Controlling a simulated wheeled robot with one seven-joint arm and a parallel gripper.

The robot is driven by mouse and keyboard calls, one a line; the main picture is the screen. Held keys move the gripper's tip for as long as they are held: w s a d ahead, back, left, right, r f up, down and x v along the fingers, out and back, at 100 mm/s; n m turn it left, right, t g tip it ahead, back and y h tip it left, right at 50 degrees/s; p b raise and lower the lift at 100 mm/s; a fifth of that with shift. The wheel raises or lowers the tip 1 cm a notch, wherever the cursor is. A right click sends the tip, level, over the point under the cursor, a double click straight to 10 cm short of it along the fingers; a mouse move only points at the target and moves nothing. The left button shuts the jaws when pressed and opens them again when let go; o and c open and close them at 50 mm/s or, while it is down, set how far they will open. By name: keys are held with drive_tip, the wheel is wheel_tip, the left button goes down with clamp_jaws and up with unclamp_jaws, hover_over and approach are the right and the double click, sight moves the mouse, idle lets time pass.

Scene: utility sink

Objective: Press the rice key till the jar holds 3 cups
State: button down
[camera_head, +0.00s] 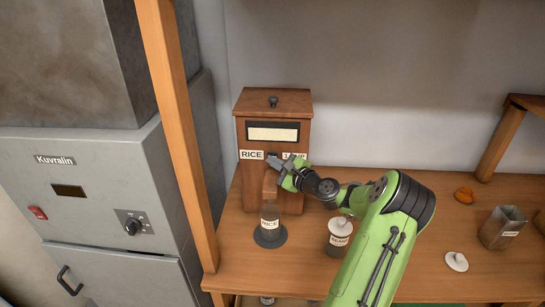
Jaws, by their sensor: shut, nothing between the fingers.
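The wooden rice dispenser (290,104) stands at the back of the table, with a dark knob on its lid and a pale window in its front. A RICE label (251,154) is left of my gripper, and a second label (295,155) is partly covered by it. A dark jar (269,219) labelled RICE stands upright on a dark round base below the spout (271,182). How full the jar is I cannot tell. My gripper (274,160) is shut and empty, its tips at the dispenser's front between the labels. The key is hidden behind it, so I cannot tell if they touch.
A lidded, labelled cup (340,234) stands right of the jar, close to my arm. A white lid (456,262), an orange item (464,195) and an open metal container (502,228) are further right. A wooden post (180,130) and grey cabinet (90,195) bound the left.

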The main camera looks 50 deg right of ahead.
drive_tip(key=shift+w+d, duration=0.1)
drive_tip(key=shift+d, duration=0.1)
idle(0.6)
drive_tip(key=shift+s+a, duration=0.5)
drive_tip(key=shift+a, duration=0.1)
drive_tip(key=shift+s+a+f, duration=0.1)
drive_tip(key=shift+s+a, duration=0.15)
drive_tip(key=shift+a, duration=0.1)
drive_tip(key=shift+s+a+b, duration=0.65)
drive_tip(key=shift+s+a, duration=0.65)
drive_tip(key=shift+a, duration=0.3)
